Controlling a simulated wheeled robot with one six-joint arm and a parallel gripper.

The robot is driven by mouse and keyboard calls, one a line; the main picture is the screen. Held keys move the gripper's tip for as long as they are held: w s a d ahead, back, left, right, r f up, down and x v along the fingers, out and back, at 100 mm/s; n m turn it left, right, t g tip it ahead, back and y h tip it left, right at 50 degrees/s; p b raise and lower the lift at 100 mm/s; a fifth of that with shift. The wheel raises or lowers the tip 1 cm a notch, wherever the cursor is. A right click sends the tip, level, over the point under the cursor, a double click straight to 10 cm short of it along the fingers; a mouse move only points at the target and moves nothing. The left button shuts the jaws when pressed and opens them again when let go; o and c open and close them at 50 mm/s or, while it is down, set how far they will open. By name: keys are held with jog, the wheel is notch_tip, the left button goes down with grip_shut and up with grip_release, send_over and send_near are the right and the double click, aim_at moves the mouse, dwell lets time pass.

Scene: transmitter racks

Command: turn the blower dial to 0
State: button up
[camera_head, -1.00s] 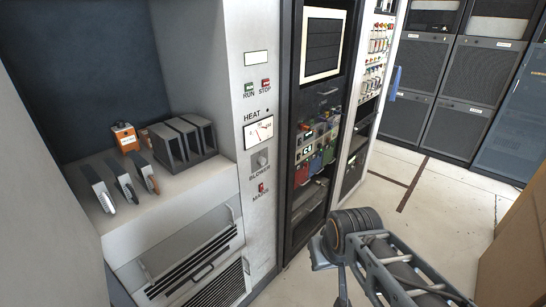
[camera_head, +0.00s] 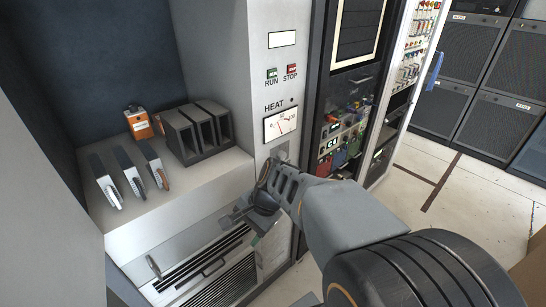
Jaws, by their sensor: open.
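The blower dial (camera_head: 283,153) is a small grey knob on the pale cabinet's front panel, just below the HEAT meter (camera_head: 280,123). My arm partly covers it, and its pointer and setting cannot be read. The BLOWER label and the MAINS switch are hidden behind my arm. My gripper (camera_head: 244,215) is open and empty, in front of the cabinet, to the lower left of the dial in the picture. It appears apart from the dial, though its distance from the panel is hard to judge.
RUN (camera_head: 271,73) and STOP (camera_head: 291,69) switches sit above the meter. A shelf at the left holds an orange box (camera_head: 138,123), a dark ribbed block (camera_head: 195,130) and three lever handles (camera_head: 130,170). A dark equipment rack (camera_head: 318,110) stands right of the panel. Floor is clear further right.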

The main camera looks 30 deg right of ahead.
jog(key=w+d+m+t+y, duration=0.35)
jog(key=w+d+m, duration=0.2)
jog(key=m, duration=0.75)
jog(key=m+t+h, duration=0.5)
jog(key=m+t, duration=0.7)
jog(key=m, duration=1.4)
send_near(284, 157)
jog(key=w, duration=0.3)
jog(key=w+a+p, duration=0.1)
jog(key=w, duration=0.2)
jog(key=w+a+p, duration=0.1)
jog(key=w, duration=0.2)
jog(key=shift+c, duration=0.3)
